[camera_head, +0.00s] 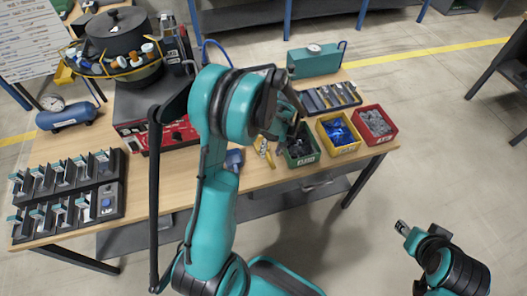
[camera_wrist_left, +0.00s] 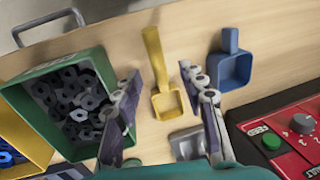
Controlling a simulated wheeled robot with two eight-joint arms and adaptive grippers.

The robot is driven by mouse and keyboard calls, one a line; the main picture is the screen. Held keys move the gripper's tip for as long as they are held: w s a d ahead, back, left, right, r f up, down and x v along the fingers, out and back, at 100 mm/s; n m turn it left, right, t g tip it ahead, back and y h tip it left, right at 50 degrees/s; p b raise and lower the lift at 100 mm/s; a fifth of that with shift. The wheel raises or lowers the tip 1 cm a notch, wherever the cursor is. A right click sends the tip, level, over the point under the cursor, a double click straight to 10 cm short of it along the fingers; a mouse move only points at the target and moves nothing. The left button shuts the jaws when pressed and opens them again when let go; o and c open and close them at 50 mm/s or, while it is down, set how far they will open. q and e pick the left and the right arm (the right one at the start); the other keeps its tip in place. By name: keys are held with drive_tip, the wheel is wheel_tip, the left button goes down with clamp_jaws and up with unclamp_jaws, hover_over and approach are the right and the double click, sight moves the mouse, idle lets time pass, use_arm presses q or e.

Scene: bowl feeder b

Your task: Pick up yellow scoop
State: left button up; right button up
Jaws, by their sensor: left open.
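The yellow scoop (camera_wrist_left: 166,104) lies on the wooden table in the left wrist view, with its handle toward the top of the picture. Part of it shows in the head view (camera_head: 264,149), beside my left arm. My left gripper (camera_wrist_left: 163,84) is open and empty. Its two fingers stand on either side of the scoop in the wrist view, apart from it. In the head view my left gripper (camera_head: 288,118) is partly hidden behind its own arm. My right gripper (camera_head: 404,228) is low on the right over the floor; its jaw state is unclear.
A blue scoop (camera_wrist_left: 232,66) lies right of the yellow one. A green bin (camera_wrist_left: 38,73) of dark nuts stands close on the left. A red control panel (camera_wrist_left: 278,136) is at lower right. Yellow (camera_head: 323,134) and red (camera_head: 361,121) bins stand beyond the green one.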

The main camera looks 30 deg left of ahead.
sight(269, 157)
use_arm(q)
drive_tip(key=f, duration=0.1)
drive_tip(key=f+b, duration=0.1)
drive_tip(key=f, duration=0.1)
drive_tip(key=f+b, duration=0.1)
drive_tip(key=f, duration=0.1)
drive_tip(key=shift+s+a+f, duration=0.1)
drive_tip(key=shift+s+a, duration=0.2)
clamp_jaws()
drive_tip(key=shift+r, duration=0.2)
wheel_tip(269, 157, up, 5)
drive_tip(key=shift+f+p, duration=0.2)
drive_tip(key=shift+p, duration=0.9)
drive_tip(key=w+d+r+p, duration=0.1)
drive_tip(key=d+r+p, duration=0.1)
drive_tip(key=d+r, duration=0.4)
drive_tip(key=d, duration=0.5)
drive_tip(key=shift+w+d+p, duration=0.25)
drive_tip(key=shift+w+p, duration=0.1)
drive_tip(key=shift+w, duration=0.05)
